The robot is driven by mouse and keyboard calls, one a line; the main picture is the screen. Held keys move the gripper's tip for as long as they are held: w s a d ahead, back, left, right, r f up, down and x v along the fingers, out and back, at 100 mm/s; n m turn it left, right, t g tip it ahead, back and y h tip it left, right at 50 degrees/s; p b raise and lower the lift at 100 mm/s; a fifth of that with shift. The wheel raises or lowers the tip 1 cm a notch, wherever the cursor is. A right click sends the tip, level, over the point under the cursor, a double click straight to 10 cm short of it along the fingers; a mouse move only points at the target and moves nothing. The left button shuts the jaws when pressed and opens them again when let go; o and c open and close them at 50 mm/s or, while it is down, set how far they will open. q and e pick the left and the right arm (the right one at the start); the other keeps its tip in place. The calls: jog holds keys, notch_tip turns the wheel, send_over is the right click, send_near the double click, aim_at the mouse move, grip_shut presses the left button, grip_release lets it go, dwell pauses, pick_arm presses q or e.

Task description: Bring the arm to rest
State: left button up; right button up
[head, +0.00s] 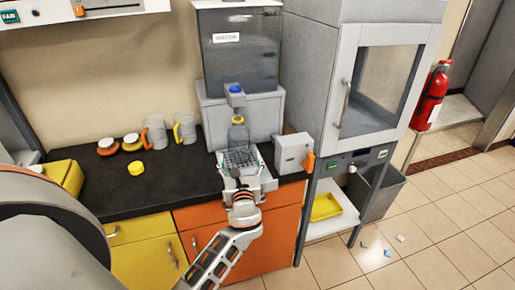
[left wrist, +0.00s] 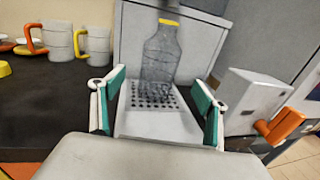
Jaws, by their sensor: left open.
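My left gripper (head: 241,168) is in front of the dispenser at the counter's front edge. In the left wrist view its two green-padded fingers (left wrist: 158,108) are spread wide with nothing gripped between them. A clear bottle (head: 238,136) with a yellow ring at its neck stands upright on the perforated drip tray (left wrist: 135,122), under the dispenser spout. In the left wrist view the bottle (left wrist: 161,55) shows beyond the fingertips, apart from both. My right gripper is not in view.
A grey box with an orange lever (head: 293,153) stands close to the right of the gripper. A glass-door cabinet (head: 378,90) is at right. The tiled floor (head: 440,240) has small scraps.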

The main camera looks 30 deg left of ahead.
pick_arm(q)
jog(key=s+d+f+n+g+h, duration=0.2)
jog(key=s+f+n, duration=0.1)
jog(key=s+n, duration=0.5)
jog(key=s+d+f+n+g+h, duration=0.25)
jog(key=s+n, duration=0.35)
jog(key=s, duration=0.5)
jog(key=s+d+f+n+g+h, duration=0.1)
jog(key=s+f+n+g+h, duration=0.2)
jog(key=s+n, duration=0.5)
jog(key=d+f+n+t+h, duration=0.2)
jog(key=d+f+h, duration=0.3)
jog(key=d+f, duration=0.9)
notch_tip(320, 180, down, 3)
jog(key=shift+w+d+f+t, duration=0.15)
jog(key=shift+d+t, duration=0.15)
jog(key=shift+t, duration=0.55)
